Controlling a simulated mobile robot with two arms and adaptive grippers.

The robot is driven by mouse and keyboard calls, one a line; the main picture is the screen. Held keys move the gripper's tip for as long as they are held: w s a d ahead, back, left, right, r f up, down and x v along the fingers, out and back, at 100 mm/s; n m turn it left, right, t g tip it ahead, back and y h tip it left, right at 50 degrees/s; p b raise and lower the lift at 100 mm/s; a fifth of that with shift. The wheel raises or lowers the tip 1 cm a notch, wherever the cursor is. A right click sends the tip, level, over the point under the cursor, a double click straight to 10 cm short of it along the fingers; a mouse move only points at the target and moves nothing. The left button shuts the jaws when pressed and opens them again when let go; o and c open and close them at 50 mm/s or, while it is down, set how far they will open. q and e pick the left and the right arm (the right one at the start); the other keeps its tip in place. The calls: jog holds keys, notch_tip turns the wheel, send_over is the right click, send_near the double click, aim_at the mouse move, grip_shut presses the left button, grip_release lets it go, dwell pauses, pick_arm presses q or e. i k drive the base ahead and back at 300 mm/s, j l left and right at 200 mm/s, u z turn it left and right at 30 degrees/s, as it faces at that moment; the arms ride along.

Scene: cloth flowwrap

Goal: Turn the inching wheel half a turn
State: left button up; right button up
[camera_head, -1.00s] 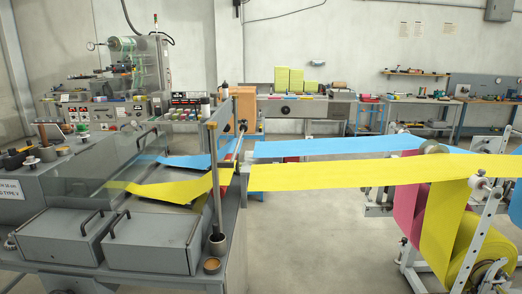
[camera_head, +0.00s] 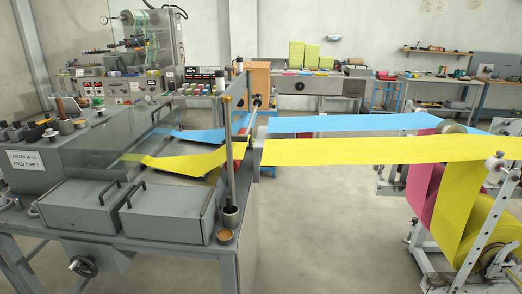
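A dark round handwheel (camera_head: 82,266), which looks like the inching wheel, sits low on the front of the grey machine (camera_head: 75,222) at the lower left. It is mounted below the two lidded grey boxes. Its rim and hub show, but it is too small to tell its angle. Neither of my grippers is in view, and nothing is seen touching the wheel.
Yellow cloth (camera_head: 330,150) and blue cloth (camera_head: 340,123) run from the rolls at right into the machine. The floor (camera_head: 330,230) is clear between machine and roll stand.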

aim_at(87, 262)
jog(key=k+l+u, duration=0.1)
jog(key=u, duration=1.35)
jog(key=k+j, duration=0.05)
